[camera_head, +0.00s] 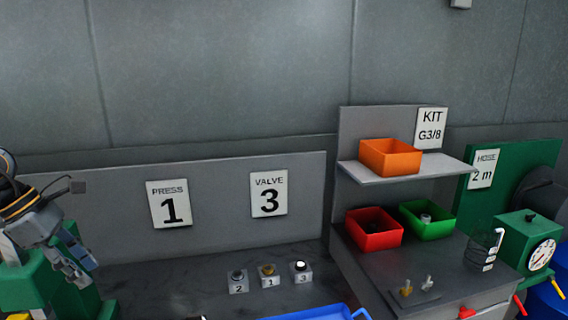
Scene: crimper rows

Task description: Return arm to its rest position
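My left gripper (78,270) hangs at the far left of the head view, in front of a green machine. Its grey fingers point down and to the right. The fingers overlap at this angle, so I cannot tell how far apart they are. I see no object between them. My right gripper is not in view.
A green machine (78,300) stands at the left. Several small numbered blocks (270,281) with fittings stand on the dark bench. A blue tray (320,314) is cut off below. An orange bin (390,157) sits on a shelf, above red (373,241) and green (443,228) bins.

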